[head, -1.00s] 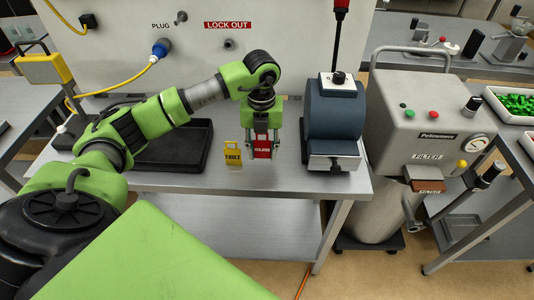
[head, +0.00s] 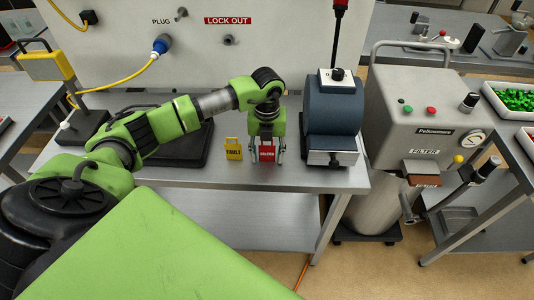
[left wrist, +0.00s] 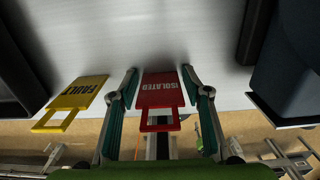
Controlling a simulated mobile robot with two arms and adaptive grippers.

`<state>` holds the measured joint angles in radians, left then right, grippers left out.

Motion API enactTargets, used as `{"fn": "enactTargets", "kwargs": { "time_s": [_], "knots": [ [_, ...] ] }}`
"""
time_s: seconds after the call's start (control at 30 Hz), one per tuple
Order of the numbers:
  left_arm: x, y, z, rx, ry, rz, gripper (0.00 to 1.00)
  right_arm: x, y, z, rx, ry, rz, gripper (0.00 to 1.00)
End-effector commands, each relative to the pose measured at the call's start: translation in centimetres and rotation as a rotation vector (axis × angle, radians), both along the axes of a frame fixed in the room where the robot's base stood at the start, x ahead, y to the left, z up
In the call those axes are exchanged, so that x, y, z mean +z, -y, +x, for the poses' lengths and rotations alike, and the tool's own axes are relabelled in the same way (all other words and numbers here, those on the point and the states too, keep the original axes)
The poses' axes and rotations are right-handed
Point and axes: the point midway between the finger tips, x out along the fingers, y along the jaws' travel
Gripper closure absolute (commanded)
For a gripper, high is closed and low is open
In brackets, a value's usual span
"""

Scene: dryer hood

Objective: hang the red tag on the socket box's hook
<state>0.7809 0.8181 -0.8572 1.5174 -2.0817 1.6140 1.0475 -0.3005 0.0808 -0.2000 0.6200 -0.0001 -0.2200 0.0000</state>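The red tag (head: 267,153), lettered "ISOLATED", is on the grey table beside a yellow "FAULT" tag (head: 234,150). My left gripper (head: 267,158) points down at the red tag. In the left wrist view, the red tag (left wrist: 160,90) lies between the two fingers (left wrist: 157,112), with a gap visible at the left finger; the gripper looks open. Two short pegs stick out of the pale wall panel: one by the "PLUG" label (head: 182,13) and one under the red "LOCK OUT" label (head: 229,40). I cannot tell which is the socket box's hook. My right gripper is out of view.
A dark blue machine (head: 332,110) stands close right of my left gripper. A black tray (head: 180,150) lies to the left, behind my arm. A blue plug (head: 160,46) with a yellow cable is on the panel. The grey filter unit (head: 420,110) stands farther right.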

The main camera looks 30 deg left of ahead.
Motion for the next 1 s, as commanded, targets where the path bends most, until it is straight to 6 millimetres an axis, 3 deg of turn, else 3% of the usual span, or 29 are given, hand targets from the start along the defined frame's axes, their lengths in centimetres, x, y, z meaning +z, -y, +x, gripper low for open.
{"fn": "enactTargets", "kwargs": {
  "time_s": [0.47,0.7,1.0],
  "knots": [
    [0.6,0.0,0.1,0.000,0.004,-0.001,0.49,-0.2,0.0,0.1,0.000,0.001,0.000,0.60],
    [5.0,0.3,0.5,-0.002,0.012,0.000,0.49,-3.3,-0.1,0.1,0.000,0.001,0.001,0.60],
    [11.7,0.3,0.3,0.000,0.006,0.000,0.49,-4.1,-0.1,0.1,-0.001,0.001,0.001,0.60]
  ]
}}
